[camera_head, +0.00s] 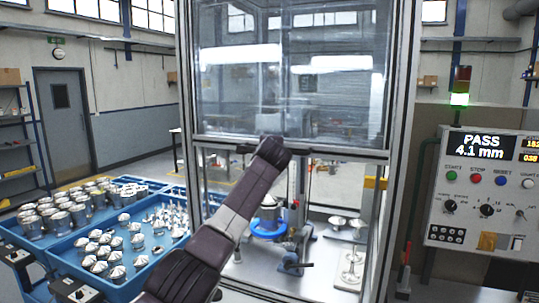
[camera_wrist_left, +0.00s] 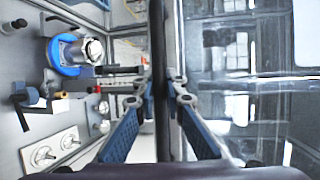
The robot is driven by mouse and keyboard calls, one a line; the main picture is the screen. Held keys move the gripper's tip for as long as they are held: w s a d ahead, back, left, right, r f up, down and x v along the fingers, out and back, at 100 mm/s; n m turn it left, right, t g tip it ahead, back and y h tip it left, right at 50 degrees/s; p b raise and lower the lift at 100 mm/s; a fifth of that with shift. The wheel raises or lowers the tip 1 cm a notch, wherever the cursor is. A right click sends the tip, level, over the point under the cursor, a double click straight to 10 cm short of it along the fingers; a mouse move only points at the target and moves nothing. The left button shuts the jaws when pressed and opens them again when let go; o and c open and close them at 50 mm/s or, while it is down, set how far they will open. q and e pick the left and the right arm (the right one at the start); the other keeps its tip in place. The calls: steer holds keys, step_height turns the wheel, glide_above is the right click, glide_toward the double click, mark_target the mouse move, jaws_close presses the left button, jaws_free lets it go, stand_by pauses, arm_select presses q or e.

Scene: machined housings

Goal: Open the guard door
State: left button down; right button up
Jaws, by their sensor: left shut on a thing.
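The guard door (camera_head: 295,85) is a clear panel in a metal frame on the front of the test cabinet. Its bottom rail (camera_head: 340,152) sits about mid-height in the cabinet front, with the inside showing below it. My right gripper is not in view.
Inside the cabinet stand a blue ring fixture (camera_head: 268,228) and several metal parts (camera_head: 352,262). Blue trays (camera_head: 105,282) of machined parts are at left. A control panel (camera_head: 485,195) reading PASS 4.1 mm is at right, under a lit green lamp (camera_head: 459,99).

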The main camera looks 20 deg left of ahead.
arm_select(q)
steer(key=c, duration=2)
jaws_free()
steer(key=shift+o, duration=0.2)
steer(key=v, duration=1.2)
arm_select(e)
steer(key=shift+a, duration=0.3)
arm_select(q)
steer(key=shift+a+f, duration=0.1)
steer(key=shift+a, duration=0.05)
